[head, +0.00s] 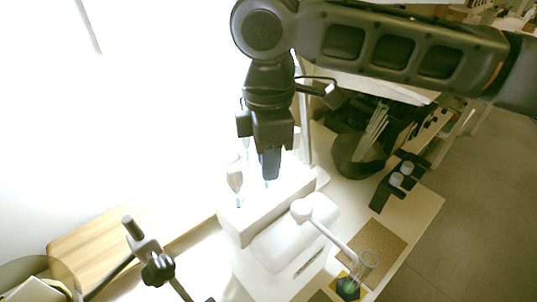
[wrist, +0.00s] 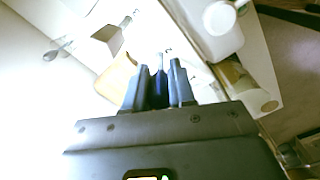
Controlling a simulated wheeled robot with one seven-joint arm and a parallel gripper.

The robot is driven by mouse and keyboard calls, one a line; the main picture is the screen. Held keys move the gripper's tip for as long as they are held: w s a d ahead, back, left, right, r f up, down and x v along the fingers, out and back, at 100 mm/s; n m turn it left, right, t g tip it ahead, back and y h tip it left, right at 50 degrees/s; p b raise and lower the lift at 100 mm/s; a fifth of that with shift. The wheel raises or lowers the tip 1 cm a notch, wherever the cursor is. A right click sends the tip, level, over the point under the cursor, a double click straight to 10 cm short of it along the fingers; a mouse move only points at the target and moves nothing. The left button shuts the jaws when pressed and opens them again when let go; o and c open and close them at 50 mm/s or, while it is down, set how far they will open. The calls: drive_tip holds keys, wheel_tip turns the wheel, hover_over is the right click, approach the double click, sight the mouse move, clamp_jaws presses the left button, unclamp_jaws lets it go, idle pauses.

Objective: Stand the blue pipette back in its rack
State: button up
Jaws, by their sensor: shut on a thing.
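My gripper (head: 268,148) points down in the head view, shut on the blue pipette (head: 269,165). The pipette is roughly upright, its thin tip above a long white block (head: 232,228). In the wrist view the pipette (wrist: 159,92) sits between the two dark fingers of my gripper (wrist: 158,78). I cannot tell whether its tip touches anything. No rack can be made out for certain; bright glare washes out the area around the white block.
A clear stemmed object (head: 235,180) stands left of the pipette, close to it. A white device (head: 295,240) is in front. A dark bowl (head: 358,155) with pale sticks, a black holder (head: 385,192) and a beaker (head: 348,287) are to the right. A metal stand (head: 150,258) is front left.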

drive_tip(key=o, duration=0.7)
drive_tip(key=shift+r, duration=0.1)
drive_tip(key=shift+r+p, duration=1.2)
drive_tip(key=shift+r, duration=1.25)
drive_tip(key=shift+r, duration=2.5)
